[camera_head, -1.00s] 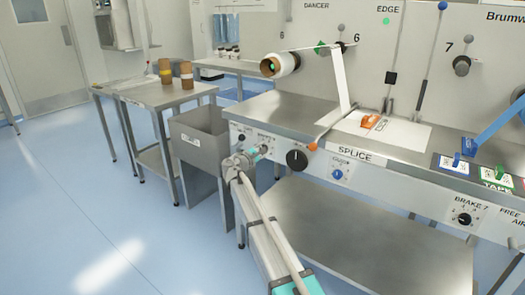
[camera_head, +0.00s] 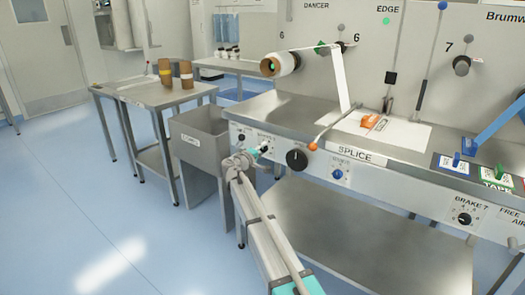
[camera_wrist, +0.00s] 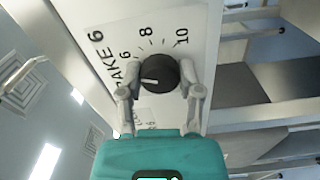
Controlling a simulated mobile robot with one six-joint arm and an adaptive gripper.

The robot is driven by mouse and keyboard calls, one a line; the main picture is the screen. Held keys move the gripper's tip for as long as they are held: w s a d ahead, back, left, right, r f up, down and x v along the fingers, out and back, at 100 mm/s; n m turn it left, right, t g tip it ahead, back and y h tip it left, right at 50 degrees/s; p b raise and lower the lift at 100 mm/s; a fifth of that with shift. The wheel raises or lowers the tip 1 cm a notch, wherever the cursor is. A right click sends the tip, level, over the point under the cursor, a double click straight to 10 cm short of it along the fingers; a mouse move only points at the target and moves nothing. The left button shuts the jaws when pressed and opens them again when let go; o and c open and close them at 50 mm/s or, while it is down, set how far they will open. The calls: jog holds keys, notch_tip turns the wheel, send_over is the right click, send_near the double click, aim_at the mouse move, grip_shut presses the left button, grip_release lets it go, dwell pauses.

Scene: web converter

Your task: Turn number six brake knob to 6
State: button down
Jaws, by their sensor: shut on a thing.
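The brake 6 knob (camera_wrist: 158,73) is round and black with a white pointer line. In the wrist view the line points left, a little below the printed 6. The 8 and 10 are printed further round the dial. My gripper (camera_wrist: 160,91) is shut on the knob, one finger on each side. Its left finger covers part of the panel beside the dial.
A larger black knob (camera_head: 297,159) and an orange-tipped lever (camera_head: 315,146) are just right of my gripper. A blue knob (camera_head: 337,174) is further right. A grey bin (camera_head: 198,150) stands close on the left. The floor at left is clear.

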jog(key=shift+m, duration=0.5)
jog(key=shift+c, duration=1.3)
grip_release()
jog(key=shift+s, duration=0.1)
jog(key=v, duration=1.1)
jog(key=shift+s+a, duration=0.25)
jog(key=shift+s, duration=0.05)
